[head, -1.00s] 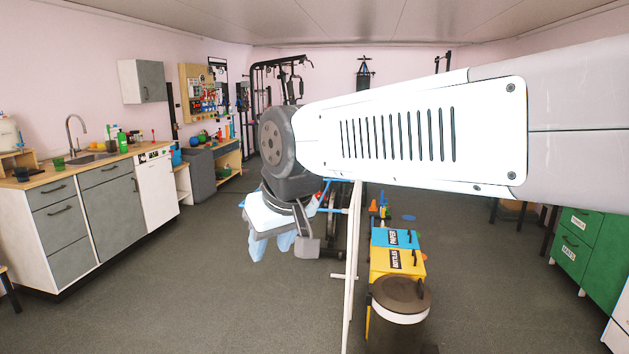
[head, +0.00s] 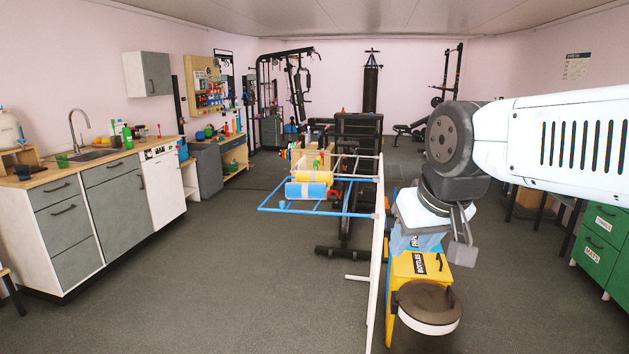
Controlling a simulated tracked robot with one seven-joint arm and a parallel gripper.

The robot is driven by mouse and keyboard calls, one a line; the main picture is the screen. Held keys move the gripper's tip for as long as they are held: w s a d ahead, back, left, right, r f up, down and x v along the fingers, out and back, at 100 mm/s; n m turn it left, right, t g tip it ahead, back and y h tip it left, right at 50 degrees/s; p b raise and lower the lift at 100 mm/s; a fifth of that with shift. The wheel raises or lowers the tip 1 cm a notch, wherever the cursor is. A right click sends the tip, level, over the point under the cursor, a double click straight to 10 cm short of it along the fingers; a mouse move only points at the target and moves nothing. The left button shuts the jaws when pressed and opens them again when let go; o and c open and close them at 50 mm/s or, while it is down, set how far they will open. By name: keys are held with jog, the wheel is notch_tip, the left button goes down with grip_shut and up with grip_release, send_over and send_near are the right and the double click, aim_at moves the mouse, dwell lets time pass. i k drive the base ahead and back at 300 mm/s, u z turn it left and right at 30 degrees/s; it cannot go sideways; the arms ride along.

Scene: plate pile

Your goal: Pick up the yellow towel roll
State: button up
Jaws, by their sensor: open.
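The yellow towel roll (head: 314,177) lies on its side on a rack with a blue wire frame (head: 345,212), in the middle of the head view. A blue roll (head: 306,190) lies just in front of it and hides part of its lower side. My gripper (head: 417,243) hangs to the right of the rack, pointing down, with its light blue fingers apart from both rolls. It is open, and I see nothing held. The fingertips overlap the yellow bin behind them, so the gap between them is hard to make out.
White posts (head: 376,270) of the rack stand between my gripper and the rolls. Several small items crowd the rack behind the yellow roll. A yellow bin (head: 408,290) and a round lidded bin (head: 428,305) stand below my gripper. The floor at the left is clear.

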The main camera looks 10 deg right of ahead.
aim_at(301, 176)
jog(key=z, duration=0.2)
jog(key=i, duration=1.65)
jog(key=u, duration=0.2)
